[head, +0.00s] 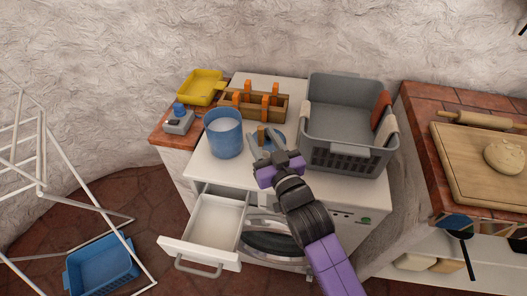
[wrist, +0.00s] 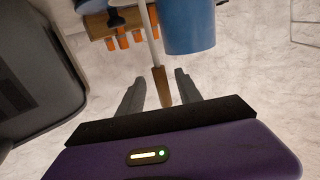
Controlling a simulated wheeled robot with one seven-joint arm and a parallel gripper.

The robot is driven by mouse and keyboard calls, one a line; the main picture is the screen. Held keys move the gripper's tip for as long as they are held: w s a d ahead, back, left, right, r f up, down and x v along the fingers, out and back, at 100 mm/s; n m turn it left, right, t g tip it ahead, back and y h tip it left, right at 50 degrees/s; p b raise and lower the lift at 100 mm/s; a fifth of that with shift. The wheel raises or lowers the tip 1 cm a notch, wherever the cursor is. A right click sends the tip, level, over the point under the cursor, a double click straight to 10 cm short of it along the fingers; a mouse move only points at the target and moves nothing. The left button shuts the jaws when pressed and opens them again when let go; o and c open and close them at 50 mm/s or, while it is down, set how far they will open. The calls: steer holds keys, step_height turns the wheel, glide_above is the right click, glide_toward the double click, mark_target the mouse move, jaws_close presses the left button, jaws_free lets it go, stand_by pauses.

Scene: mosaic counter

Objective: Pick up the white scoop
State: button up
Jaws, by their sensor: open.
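My gripper (head: 266,143) is open above the front of the white washer top, between the blue bucket and the grey basket. In the wrist view its two fingers (wrist: 159,78) stand apart. A pale shaft (wrist: 151,30) with a wooden handle end (wrist: 161,88) lies in the gap between them in that picture; I cannot tell the depth or any touch. It looks like the white scoop, but its bowl is not visible.
The blue bucket (head: 224,135) stands close on the left, the grey basket (head: 345,155) close on the right. A wooden rack (head: 240,113) with orange-handled items is behind. A drawer (head: 213,222) hangs open below at the front.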

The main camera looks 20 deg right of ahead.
steer(key=shift+w, duration=1.85)
steer(key=shift+a, duration=0.1)
jaws_close()
steer(key=shift+r, duration=0.1)
steer(key=shift+r, duration=0.1)
